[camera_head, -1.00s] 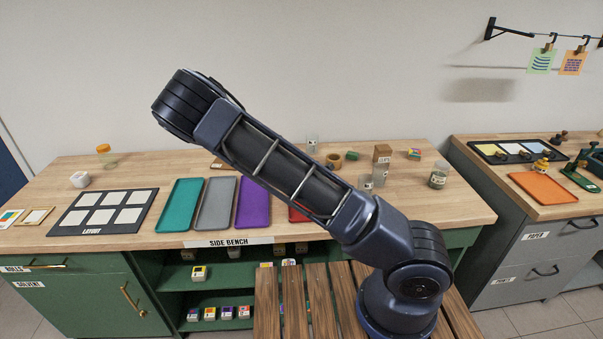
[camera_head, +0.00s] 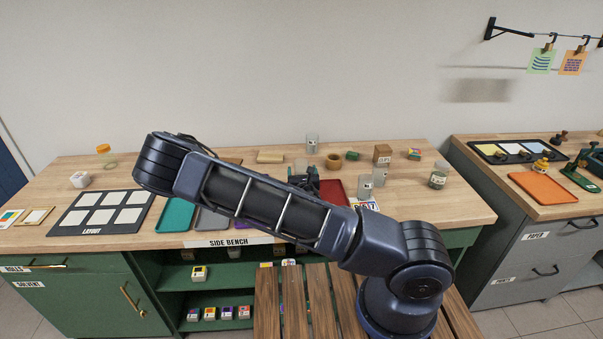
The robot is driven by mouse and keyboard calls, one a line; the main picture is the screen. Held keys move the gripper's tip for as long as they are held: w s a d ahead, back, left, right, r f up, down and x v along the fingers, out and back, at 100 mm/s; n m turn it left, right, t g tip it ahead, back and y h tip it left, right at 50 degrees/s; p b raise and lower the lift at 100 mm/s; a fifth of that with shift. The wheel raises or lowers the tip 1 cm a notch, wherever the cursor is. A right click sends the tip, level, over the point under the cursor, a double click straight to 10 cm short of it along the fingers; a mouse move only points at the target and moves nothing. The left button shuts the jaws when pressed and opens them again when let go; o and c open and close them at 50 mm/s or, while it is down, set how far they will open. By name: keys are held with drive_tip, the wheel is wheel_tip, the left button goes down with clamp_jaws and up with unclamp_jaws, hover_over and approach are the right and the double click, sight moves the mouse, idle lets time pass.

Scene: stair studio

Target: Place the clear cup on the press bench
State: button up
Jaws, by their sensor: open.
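Several clear containers stand on the side bench (camera_head: 400,212). One clear cup (camera_head: 312,142) is at the back. Two clear vessels with small labels, a front one (camera_head: 365,188) and one behind it (camera_head: 380,176), stand right of centre. I cannot tell which is the task's cup. My gripper (camera_head: 303,180) shows as a dark shape low over the bench, near the red tray and left of the labelled vessels. It is open; my arm hides part of it. A second bench (camera_head: 470,165) with grey drawers stands at right; no press bench label is readable.
The side bench also holds a red tray (camera_head: 332,192), a teal tray (camera_head: 175,215), a layout board (camera_head: 62,222), a wooden bowl (camera_head: 333,161), a brown block (camera_head: 382,153) and a jar (camera_head: 439,175). An orange tray (camera_head: 543,188) and stamps occupy the right bench.

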sight(301, 162)
drive_tip(key=w, duration=0.4)
drive_tip(key=shift+w, duration=0.1)
drive_tip(key=c, duration=1.1)
drive_tip(key=shift+c, duration=0.2)
wheel_tip(301, 162, up, 19)
drive_tip(key=w+d+f+m+h, duration=0.1)
drive_tip(key=w+d+f+h, duration=0.1)
drive_tip(key=w+d+f, duration=0.3)
drive_tip(key=w+d+f+m+h, duration=0.2)
drive_tip(key=w+d+f, duration=0.4)
drive_tip(key=d, duration=0.7)
drive_tip(key=shift+w+d+g+h, duration=0.2)
drive_tip(key=shift+d+g+h, duration=0.2)
drive_tip(key=shift+h, duration=0.2)
